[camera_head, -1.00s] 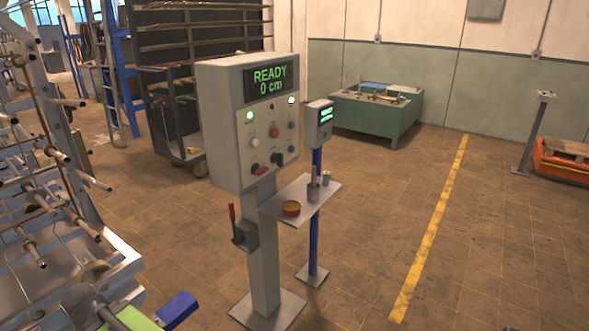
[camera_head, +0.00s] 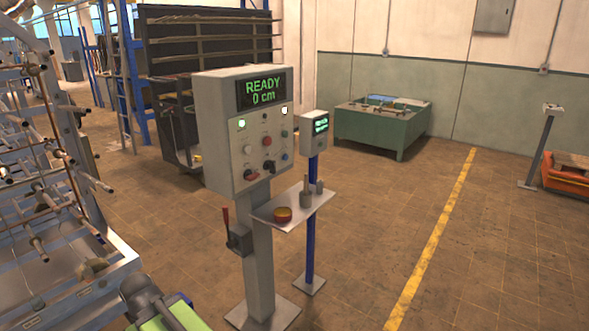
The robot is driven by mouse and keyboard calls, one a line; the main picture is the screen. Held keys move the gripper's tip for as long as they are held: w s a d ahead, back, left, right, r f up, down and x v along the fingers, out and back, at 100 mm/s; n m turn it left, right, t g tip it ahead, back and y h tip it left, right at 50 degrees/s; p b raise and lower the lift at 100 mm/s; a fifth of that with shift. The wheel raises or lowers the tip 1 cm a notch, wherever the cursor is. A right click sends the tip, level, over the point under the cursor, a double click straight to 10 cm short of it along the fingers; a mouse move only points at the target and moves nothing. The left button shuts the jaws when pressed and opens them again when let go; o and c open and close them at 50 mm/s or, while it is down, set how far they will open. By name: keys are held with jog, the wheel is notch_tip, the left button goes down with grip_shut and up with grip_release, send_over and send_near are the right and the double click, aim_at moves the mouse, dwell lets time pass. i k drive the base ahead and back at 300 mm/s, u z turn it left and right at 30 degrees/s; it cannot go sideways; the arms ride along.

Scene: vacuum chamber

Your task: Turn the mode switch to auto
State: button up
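The grey control cabinet (camera_head: 214,135) stands on a post in the middle of the head view. Its screen (camera_head: 262,90) reads "READY 0 cm" in green. Below it are two lit lamps and several small knobs and buttons. A dark knob (camera_head: 269,166) and a red-and-dark knob (camera_head: 250,175) sit low on the panel. The labels are too small to read, so I cannot tell which control is the mode switch or where it points. Parts of my arm show at the bottom left, well short of the panel. My gripper's fingertips are not visible.
A lever box (camera_head: 238,238) is on the post. A smaller screen unit (camera_head: 313,133) stands behind. A metal rack (camera_head: 70,260) fills the left.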

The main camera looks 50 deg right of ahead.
aim_at(271, 164)
jog(key=z, duration=0.4)
jog(key=i, duration=1)
jog(key=u, duration=0.1)
